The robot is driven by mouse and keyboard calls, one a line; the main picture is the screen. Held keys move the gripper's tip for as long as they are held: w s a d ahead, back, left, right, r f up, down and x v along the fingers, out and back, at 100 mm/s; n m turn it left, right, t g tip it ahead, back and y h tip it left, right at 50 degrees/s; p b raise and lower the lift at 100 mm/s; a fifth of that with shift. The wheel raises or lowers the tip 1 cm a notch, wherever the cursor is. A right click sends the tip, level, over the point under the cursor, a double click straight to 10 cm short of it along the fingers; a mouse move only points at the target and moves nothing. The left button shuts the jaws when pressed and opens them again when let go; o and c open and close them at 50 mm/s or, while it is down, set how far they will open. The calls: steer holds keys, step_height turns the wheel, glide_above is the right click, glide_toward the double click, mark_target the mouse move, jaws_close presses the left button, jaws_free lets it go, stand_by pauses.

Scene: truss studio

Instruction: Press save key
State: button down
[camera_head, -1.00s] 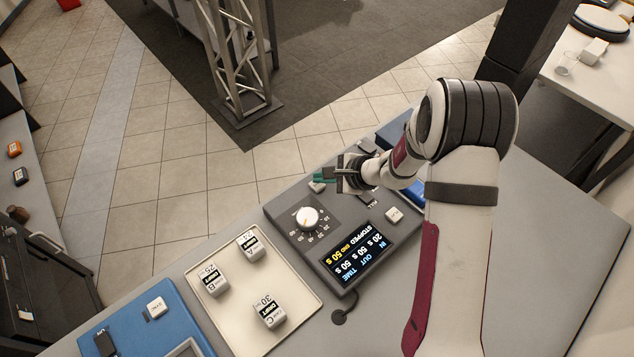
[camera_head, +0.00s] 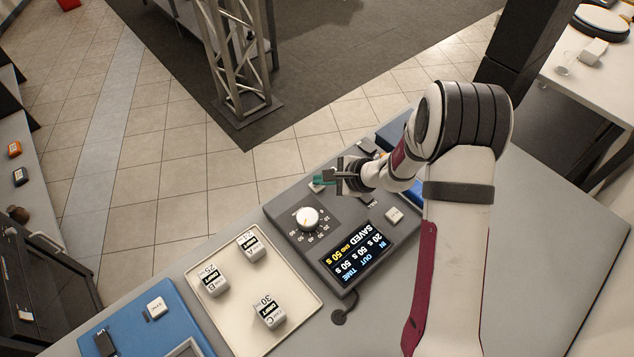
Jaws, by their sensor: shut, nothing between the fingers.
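The grey control console (camera_head: 283,226) has a round white dial (camera_head: 307,218) and a dark screen (camera_head: 357,256). The screen reads upside down, with IN, OUT and TIME lines and the word SAVED. My gripper (camera_head: 320,181) is shut and empty, with its green-tipped fingers over the console's far edge. A pale key (camera_head: 316,188) shows just by the fingertips, partly covered by them; I cannot tell whether they touch.
A cream tray (camera_head: 211,321) with several white labelled blocks (camera_head: 268,311) lies left of the console. A blue panel (camera_head: 130,325) with a white key is further left. A cable (camera_head: 340,317) hangs at the console's near side. The grey table at right is clear.

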mark_target(321, 187)
steer(key=shift+r, duration=0.1)
stand_by(0.3)
steer(key=shift+r, duration=0.75)
steer(key=shift+r, duration=2.5)
